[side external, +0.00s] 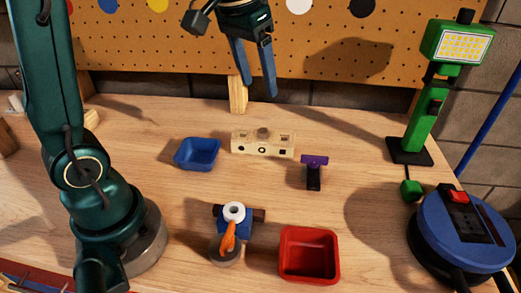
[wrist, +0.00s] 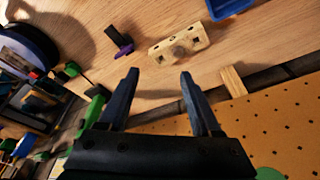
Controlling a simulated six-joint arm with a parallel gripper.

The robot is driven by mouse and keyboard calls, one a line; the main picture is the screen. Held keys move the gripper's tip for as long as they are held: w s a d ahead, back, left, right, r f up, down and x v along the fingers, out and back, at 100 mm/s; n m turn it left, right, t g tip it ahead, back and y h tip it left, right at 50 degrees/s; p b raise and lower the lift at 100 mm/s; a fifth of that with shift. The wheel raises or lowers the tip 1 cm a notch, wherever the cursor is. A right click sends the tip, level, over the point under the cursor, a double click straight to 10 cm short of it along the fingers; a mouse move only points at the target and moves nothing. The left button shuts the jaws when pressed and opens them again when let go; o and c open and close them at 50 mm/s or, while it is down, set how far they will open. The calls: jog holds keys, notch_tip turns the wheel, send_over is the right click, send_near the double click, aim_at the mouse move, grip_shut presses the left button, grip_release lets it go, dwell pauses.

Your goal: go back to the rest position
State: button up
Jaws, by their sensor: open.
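My gripper (side external: 258,85) is open and empty. It hangs in the air above the back of the wooden workbench (side external: 130,130), in front of the pegboard. In the wrist view its two blue fingers (wrist: 158,80) are spread apart with nothing between them. A beige block with round and square openings (side external: 263,144) lies on the bench below it, apart from the fingers. It also shows in the wrist view (wrist: 180,45), beyond the fingertips.
A blue tray (side external: 197,154), a purple-and-black tool (side external: 314,172), a blue vise-like item with an orange part (side external: 230,236) and a red tray (side external: 309,256) stand on the bench. A green work lamp (side external: 425,110) and a blue cable reel (side external: 460,232) stand right. The pegboard (side external: 150,45) rises behind.

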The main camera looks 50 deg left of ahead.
jog(key=s+d+f+t, duration=0.1)
jog(key=s+d+f, duration=0.1)
jog(key=s, duration=0.5)
jog(key=s+d+f+m+t, duration=0.1)
jog(key=s+d+f, duration=0.1)
jog(key=s, duration=0.4)
jog(key=shift+s+f+m+t, duration=0.3)
jog(key=shift+s+f, duration=0.05)
jog(key=shift+s, duration=0.05)
